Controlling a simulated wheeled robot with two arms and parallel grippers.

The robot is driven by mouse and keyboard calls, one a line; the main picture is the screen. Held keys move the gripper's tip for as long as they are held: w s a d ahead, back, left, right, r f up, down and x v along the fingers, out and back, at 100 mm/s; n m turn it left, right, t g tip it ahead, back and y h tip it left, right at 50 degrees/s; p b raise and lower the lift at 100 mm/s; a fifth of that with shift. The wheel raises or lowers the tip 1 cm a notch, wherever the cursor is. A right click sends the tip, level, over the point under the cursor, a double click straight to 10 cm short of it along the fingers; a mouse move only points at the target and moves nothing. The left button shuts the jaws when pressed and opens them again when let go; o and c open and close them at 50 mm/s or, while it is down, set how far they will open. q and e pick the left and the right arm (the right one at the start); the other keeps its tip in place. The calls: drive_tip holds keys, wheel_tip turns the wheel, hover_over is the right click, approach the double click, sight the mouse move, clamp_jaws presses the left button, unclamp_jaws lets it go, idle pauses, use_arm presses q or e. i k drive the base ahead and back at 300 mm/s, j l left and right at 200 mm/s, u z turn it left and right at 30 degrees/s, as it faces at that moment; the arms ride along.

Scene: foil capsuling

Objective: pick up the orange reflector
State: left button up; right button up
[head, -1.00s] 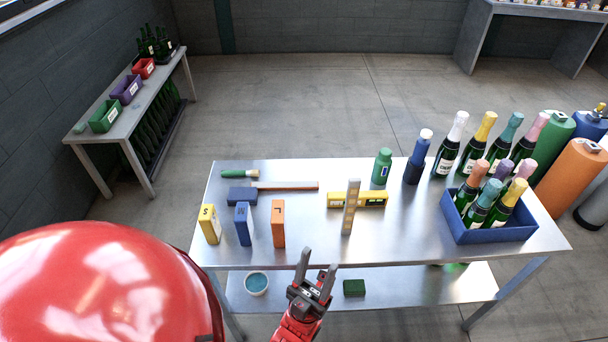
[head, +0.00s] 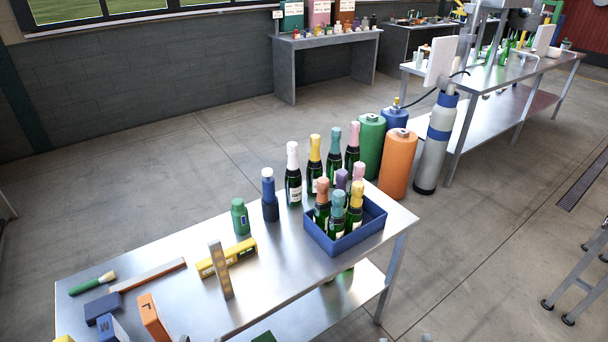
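I cannot pick out anything that is clearly an orange reflector in the head view. Orange things in view are an upright block marked L (head: 153,317) at the table's lower left, a large gas cylinder (head: 398,163) on the floor behind the table, and the orange foil top of a bottle (head: 322,186) in the blue crate. Small grey tips, probably fingers of my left gripper (head: 183,338) and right gripper (head: 405,339), just show at the bottom edge. The rest of both is cut off, and neither visibly touches anything.
A grey cylinder (head: 436,145) stands before another bench.

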sight(124, 286)
drive_tip(key=z, duration=4.25)
drive_tip(key=u, duration=5.4)
drive_tip(key=i+l+u, duration=0.2)
drive_tip(key=l, duration=0.15)
drive_tip(key=l+u, duration=0.2)
drive_tip(key=i+l+u, duration=0.2)
drive_tip(key=l, duration=0.25)
drive_tip(key=k, duration=0.1)
